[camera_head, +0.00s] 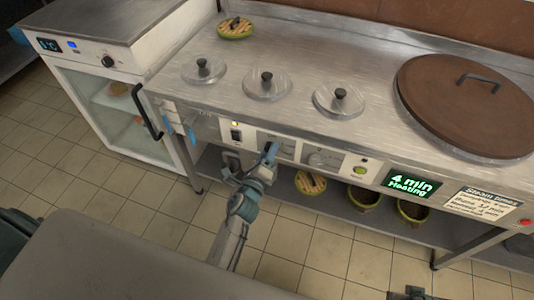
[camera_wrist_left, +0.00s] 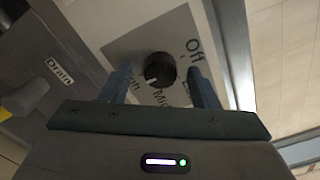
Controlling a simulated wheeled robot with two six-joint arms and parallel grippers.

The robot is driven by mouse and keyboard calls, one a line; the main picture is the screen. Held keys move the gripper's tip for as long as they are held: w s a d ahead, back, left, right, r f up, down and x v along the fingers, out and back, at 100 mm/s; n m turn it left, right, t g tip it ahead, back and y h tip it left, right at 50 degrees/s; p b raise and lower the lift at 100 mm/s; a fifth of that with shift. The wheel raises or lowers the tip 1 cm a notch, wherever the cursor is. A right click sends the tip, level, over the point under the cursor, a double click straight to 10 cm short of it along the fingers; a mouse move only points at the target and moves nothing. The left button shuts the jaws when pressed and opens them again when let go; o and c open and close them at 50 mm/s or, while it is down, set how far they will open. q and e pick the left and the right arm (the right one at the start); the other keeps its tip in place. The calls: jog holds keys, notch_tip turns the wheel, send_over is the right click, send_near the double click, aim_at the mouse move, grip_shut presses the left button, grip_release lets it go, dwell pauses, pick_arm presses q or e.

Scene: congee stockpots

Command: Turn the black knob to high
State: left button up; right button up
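The black knob (camera_wrist_left: 160,67) shows in the left wrist view on a pale panel lettered "Off", "Mid" and partly hidden words, one ending like "High". A white mark on the knob points to the lower left, roughly between "Mid" and that word. My left gripper (camera_wrist_left: 162,80) is open, one finger on each side of the knob. I cannot tell whether either finger touches it. In the head view my left gripper (camera_head: 270,153) is at the counter's front panel and hides the knob.
The steel counter (camera_head: 300,60) holds several lidded pots and a large brown lid (camera_head: 465,100). A green "4 min Heating" display (camera_head: 412,185) is on the front panel. A white fridge (camera_head: 120,120) stands at left. A dark shape at the bottom edge may be my right gripper.

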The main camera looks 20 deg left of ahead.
pick_arm(q)
jog(key=s+b, duration=0.1)
jog(key=s, duration=0.9)
jog(key=shift+s+a, duration=0.2)
jog(key=shift+s, duration=0.2)
pick_arm(e)
jog(key=v, duration=0.4)
jog(key=shift+r, duration=0.2)
